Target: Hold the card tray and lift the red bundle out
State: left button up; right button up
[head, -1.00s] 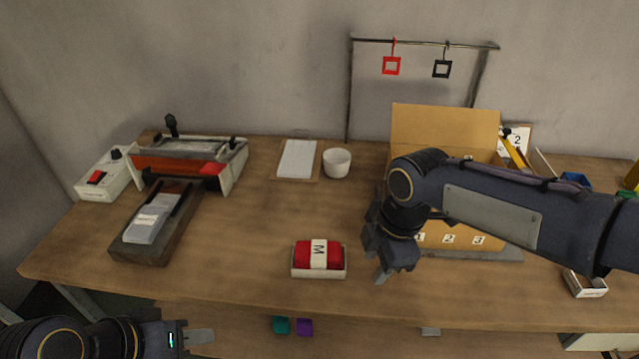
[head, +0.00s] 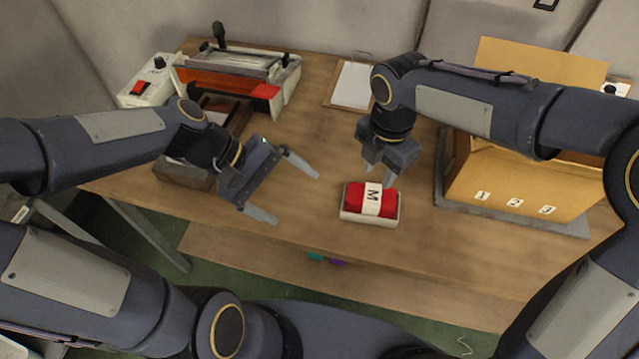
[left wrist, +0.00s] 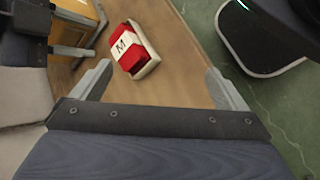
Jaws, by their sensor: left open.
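The red bundle (head: 356,198), with a white band marked M, lies in the small white card tray (head: 368,220) near the table's front edge. In the left wrist view, the bundle (left wrist: 132,60) and the tray (left wrist: 150,69) lie ahead, between the finger directions. My left gripper (head: 297,198) is open and empty, to the left of the tray and apart from it. My right gripper (head: 382,175) points down just above and behind the bundle. Its fingers overlap in the view, so I cannot tell its opening or whether it touches the bundle.
A cardboard box (head: 520,180) with numbered labels stands on a grey base at the right. A press-like machine (head: 235,80) and a white switch box (head: 145,88) are at the back left. A clipboard (head: 352,84) lies behind. The table between the left gripper and the tray is clear.

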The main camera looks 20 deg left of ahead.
pick_arm(q)
jog(key=w+d+f+n+h, duration=0.2)
jog(key=w+f+n+h, duration=0.1)
jog(key=w+f+n, duration=0.25)
jog(key=n+h, duration=0.2)
jog(key=n, duration=0.3)
send_near(344, 198)
jog(key=d, duration=0.3)
jog(key=shift+s+d+r+m, duration=0.1)
jog(key=shift+d+m, duration=0.15)
jog(key=shift+d, duration=0.05)
jog(key=shift+x, duration=3.9)
jog(key=shift+a, duration=0.1)
